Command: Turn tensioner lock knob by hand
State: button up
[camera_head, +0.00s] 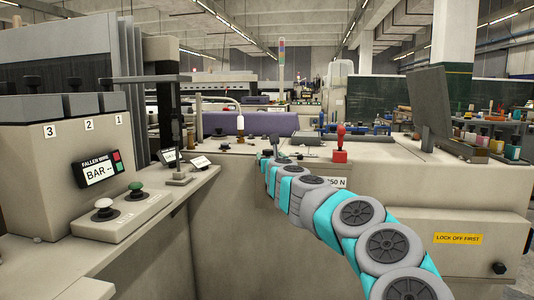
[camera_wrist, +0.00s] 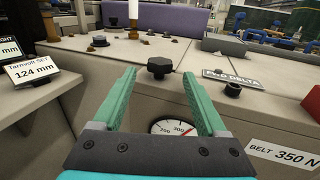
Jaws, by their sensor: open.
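A black lobed knob (camera_wrist: 159,66), seemingly the tensioner lock knob, stands on the beige machine top in the wrist view. My gripper (camera_wrist: 158,74) is open, with its two teal fingers spread to the left and right of the knob in the picture. The knob appears just beyond the fingertips, and I see no contact. In the head view my gripper (camera_head: 266,156) is at the machine's front edge, small and partly hidden by my own arm. I cannot clearly pick out the knob there.
A dial gauge (camera_wrist: 173,127) shows between the fingers, with a BELT 350 N label (camera_wrist: 283,156) to its right. A second black knob (camera_wrist: 233,89) sits right of the fingers. A red-handled part (camera_head: 341,142) stands right of my gripper. A button panel (camera_head: 118,216) is at left.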

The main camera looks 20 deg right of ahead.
aim_at(269, 154)
jog(key=shift+p+x, duration=0.75)
jog(key=shift+x, duration=2.1)
grip_shut()
